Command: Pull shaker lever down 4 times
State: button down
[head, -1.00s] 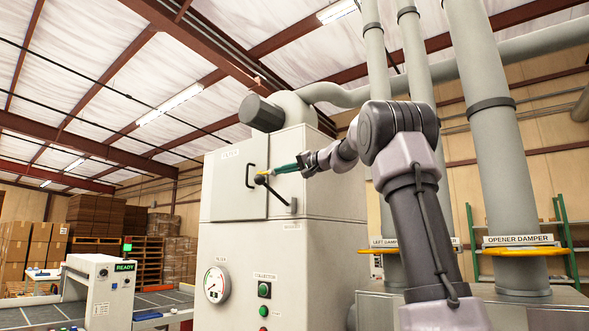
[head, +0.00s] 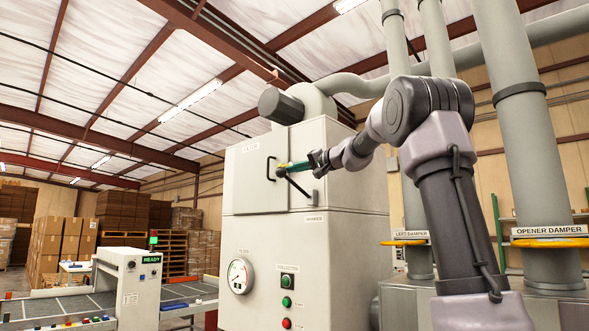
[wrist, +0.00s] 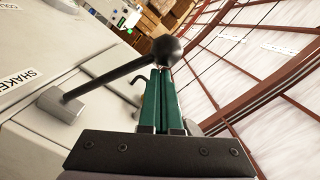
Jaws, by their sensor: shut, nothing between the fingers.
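The shaker lever is a dark rod with a black ball knob on the front of the pale filter cabinet (head: 345,170). In the head view the lever (head: 298,186) slants up and left from its pivot, just above a small label. In the wrist view the lever (wrist: 115,77) runs from a grey pivot block up to the black ball knob (wrist: 167,50). My gripper (head: 283,168) has green fingers, shut with nothing between them. In the wrist view the fingertips (wrist: 162,70) are right by the knob's underside; I cannot tell whether they touch it.
A door handle (head: 270,166) is just left of the fingertips. A gauge (head: 240,276) and several buttons (head: 287,290) sit lower on the cabinet. Damper pipes (head: 522,130) stand at right. A conveyor machine (head: 125,285) and stacked boxes (head: 70,240) are at left.

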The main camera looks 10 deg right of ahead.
notch_tip(320, 180, down, 13)
jog(key=s+a+n+h, duration=0.1)
jog(key=n, duration=0.7)
jog(key=shift+a+r, duration=0.2)
jog(key=shift+a, duration=0.15)
jog(key=shift+s, duration=0.1)
dwell(0.3)
jog(key=s+d+r, duration=0.5)
jog(key=s+d, duration=0.1)
jog(key=s, duration=0.2)
jog(key=shift+s+d, duration=0.2)
jog(key=shift+d, duration=0.2)
dwell(0.5)
